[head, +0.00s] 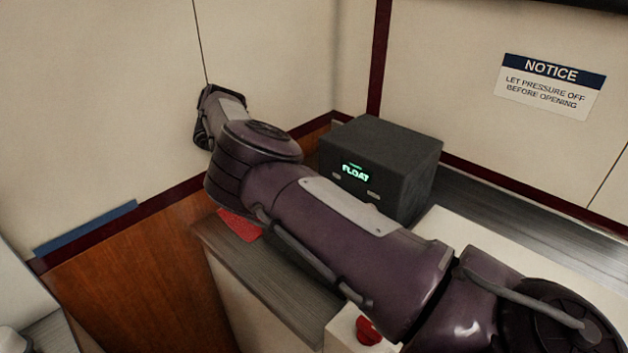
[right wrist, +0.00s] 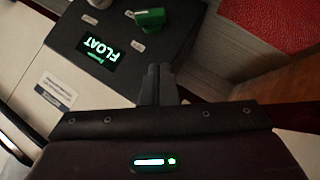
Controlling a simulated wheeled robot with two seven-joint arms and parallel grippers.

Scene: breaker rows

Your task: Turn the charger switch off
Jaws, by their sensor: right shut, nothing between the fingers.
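The charger is a dark grey box (head: 380,160) on the counter at the back corner, with a lit green FLOAT display. In the right wrist view its face (right wrist: 125,65) fills the upper left, with the display (right wrist: 98,50) upside down. A green knob (right wrist: 150,18) stands out beside the display; the labels around it are too small to read. My right arm crosses the head view in front of the box and hides part of its front and the knob. My right gripper (right wrist: 160,85) is shut and empty, its fingertips near the box's edge, apart from the knob. My left gripper is not seen.
A red textured mat (right wrist: 270,22) lies on the counter beside the charger; it also shows in the head view (head: 240,225). A red knob (head: 368,330) is on a pale housing at the front. A notice sign (head: 550,85) hangs on the back wall.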

